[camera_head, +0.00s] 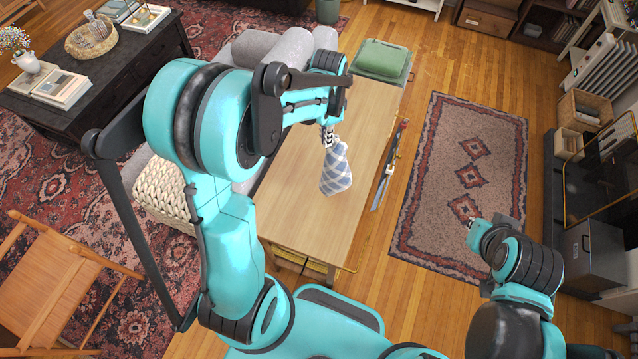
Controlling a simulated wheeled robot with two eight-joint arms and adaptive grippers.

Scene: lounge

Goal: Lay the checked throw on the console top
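The checked throw (337,172), blue-grey and white, hangs bunched below my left gripper (328,138). The gripper is shut on its upper end. In this view the throw is over the pale wooden console top (300,205); I cannot tell whether its lower end touches the wood. My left arm hides part of the console's left side. My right gripper (466,213) is at the right, over the patterned rug and apart from the console; its fingers are too small to tell open from shut.
Long thin items (386,172) are along the console's right side. A grey sofa (262,48) and a woven basket (163,190) are to the left. The near and middle console top looks bare.

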